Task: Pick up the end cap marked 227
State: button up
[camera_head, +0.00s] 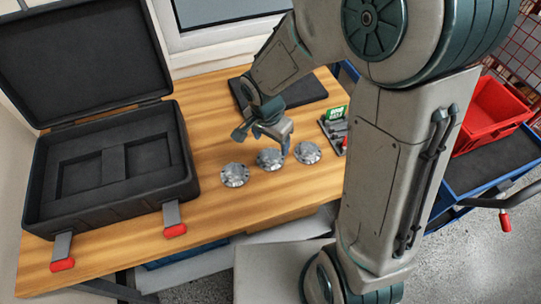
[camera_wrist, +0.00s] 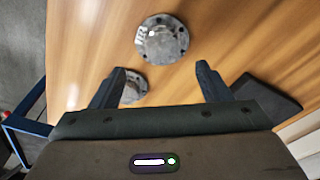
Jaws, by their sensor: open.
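Three round silver end caps stand in a row on the wooden table in the head view: a left one (camera_head: 234,175), a middle one (camera_head: 270,159) and a right one (camera_head: 307,152). No number is readable there. My gripper (camera_head: 283,144) points down over the middle and right caps. In the wrist view my gripper (camera_wrist: 160,72) is open, with nothing between its fingers. One flanged cap (camera_wrist: 162,39) lies beyond the fingertips and bears a marking too small to read. Another cap (camera_wrist: 133,85) is partly hidden behind the left finger.
An open black case (camera_head: 110,205) fills the table's left side. A dark mat (camera_head: 305,91) lies at the back. A small tray with a green sign (camera_head: 336,113) is right of the caps. A red bin (camera_head: 490,115) sits on a blue cart (camera_head: 480,178). The table's front is clear.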

aim_at(270, 155)
jog(key=shift+w+a+f+p, duration=0.1)
jog(key=shift+f+p, duration=0.05)
jog(key=shift+f, duration=1.45)
jog(key=shift+w+f+p, duration=0.1)
jog(key=shift+f+p, duration=0.05)
jog(key=shift+f, duration=1.4)
jog(key=c, duration=1.2)
